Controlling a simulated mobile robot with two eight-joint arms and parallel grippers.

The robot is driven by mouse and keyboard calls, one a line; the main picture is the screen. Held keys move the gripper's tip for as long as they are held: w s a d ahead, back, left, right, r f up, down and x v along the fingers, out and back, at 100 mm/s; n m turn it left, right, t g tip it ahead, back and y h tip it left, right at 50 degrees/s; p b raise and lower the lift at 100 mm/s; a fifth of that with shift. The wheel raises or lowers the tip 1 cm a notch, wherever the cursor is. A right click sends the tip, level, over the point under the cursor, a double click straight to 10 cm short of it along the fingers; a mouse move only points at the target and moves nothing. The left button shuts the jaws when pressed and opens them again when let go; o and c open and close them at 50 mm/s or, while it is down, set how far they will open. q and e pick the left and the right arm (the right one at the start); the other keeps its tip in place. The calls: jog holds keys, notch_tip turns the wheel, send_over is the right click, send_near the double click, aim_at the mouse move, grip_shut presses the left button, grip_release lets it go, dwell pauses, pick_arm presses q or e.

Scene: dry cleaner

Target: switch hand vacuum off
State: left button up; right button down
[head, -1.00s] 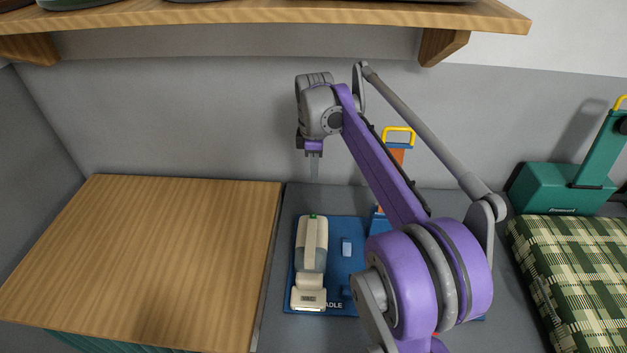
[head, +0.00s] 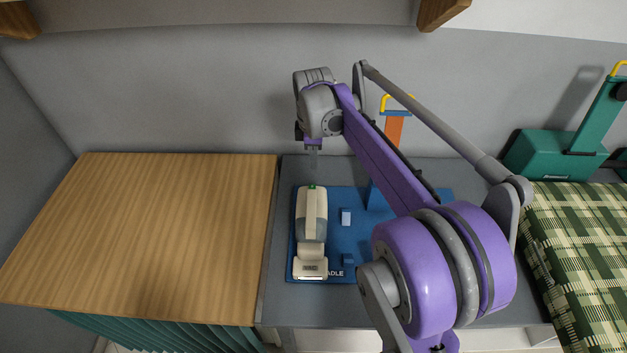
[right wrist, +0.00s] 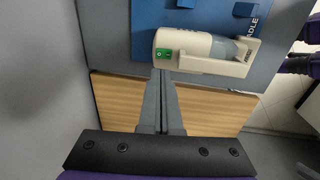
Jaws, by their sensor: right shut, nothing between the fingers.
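The hand vacuum (head: 311,228) is cream with a grey-blue clear section. It lies on the left part of a blue cradle board (head: 344,246). A green switch (head: 312,187) sits at its far end; the switch also shows in the right wrist view (right wrist: 164,54). My right gripper (head: 313,163) is shut and empty, pointing down above and just beyond the switch end. In the right wrist view its closed fingertips (right wrist: 161,74) appear just below the switch, and I cannot tell whether they touch the vacuum. My left gripper is not in view.
A wooden board (head: 150,230) lies left of the cradle. An orange upright with a yellow handle (head: 394,128) stands behind my right arm. A green machine (head: 550,155) and a plaid cloth (head: 580,250) are at the right. A wall stands close behind.

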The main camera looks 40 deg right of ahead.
aim_at(314, 186)
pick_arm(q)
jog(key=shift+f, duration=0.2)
pick_arm(e)
jog(key=f, duration=0.6)
jog(key=w+f, duration=0.1)
jog(key=f, duration=0.2)
jog(key=shift+d+f, duration=0.3)
jog(key=shift+d, duration=0.05)
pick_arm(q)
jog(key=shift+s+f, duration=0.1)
pick_arm(e)
jog(key=shift+f, duration=0.1)
